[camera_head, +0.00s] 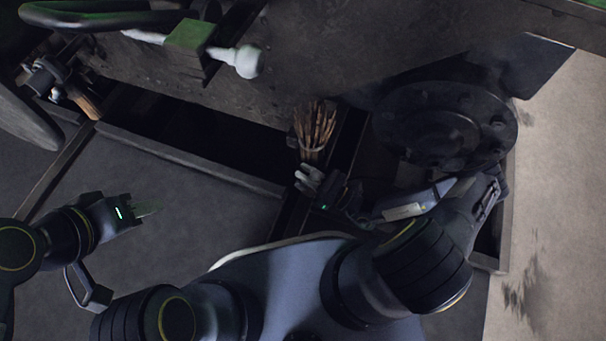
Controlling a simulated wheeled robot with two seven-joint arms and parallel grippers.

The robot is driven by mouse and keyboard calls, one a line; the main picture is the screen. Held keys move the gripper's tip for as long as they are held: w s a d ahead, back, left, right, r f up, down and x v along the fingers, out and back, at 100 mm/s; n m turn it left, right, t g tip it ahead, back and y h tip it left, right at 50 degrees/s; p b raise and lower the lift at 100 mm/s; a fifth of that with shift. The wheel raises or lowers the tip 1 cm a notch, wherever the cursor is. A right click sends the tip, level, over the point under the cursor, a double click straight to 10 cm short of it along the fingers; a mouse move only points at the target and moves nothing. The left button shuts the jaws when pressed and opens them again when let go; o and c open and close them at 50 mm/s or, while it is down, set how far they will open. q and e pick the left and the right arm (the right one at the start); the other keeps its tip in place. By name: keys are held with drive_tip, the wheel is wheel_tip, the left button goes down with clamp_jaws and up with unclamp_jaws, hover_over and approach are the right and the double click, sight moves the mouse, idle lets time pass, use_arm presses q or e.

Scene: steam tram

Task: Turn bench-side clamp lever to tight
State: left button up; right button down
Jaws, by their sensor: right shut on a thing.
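I cannot surely pick out the bench-side clamp lever. A green block (190,36) carries a pale rod ending in a white knob (247,62) at the top, away from both grippers. My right gripper (312,183) is at the middle, just below a bundle of thin brown sticks (315,125). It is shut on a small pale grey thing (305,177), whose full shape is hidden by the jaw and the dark. My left gripper (147,209) is at the left over the grey floor, apart from everything; its fingers are too dim to read.
A large dark round flange (445,125) with bolts stands at the right. A dark curved bar (100,18) crosses the top left. A wooden-handled tool (85,103) lies at the left. A long timber edge (190,160) runs across the middle. The floor (190,200) below it is clear.

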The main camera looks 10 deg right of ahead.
drive_tip(key=s+d+f+t+y+b, duration=0.1)
drive_tip(key=t+b, duration=0.1)
drive_tip(key=b, duration=0.1)
drive_tip(key=shift+d+m+y, duration=0.15)
drive_tip(key=shift+m+y, duration=0.15)
drive_tip(key=shift+m, duration=0.1)
drive_tip(key=shift+s+d+t+y+b, duration=0.2)
drive_tip(key=shift+d+t+y+b, duration=0.15)
drive_tip(key=shift+t, duration=0.25)
drive_tip(key=shift+s+d+f+m+t+y, duration=0.25)
drive_tip(key=shift+d+m+t, duration=0.2)
drive_tip(key=shift+t, duration=0.35)
drive_tip(key=c, duration=1.3)
unclamp_jaws()
drive_tip(key=v, duration=0.7)
drive_tip(key=shift+s+f, duration=0.25)
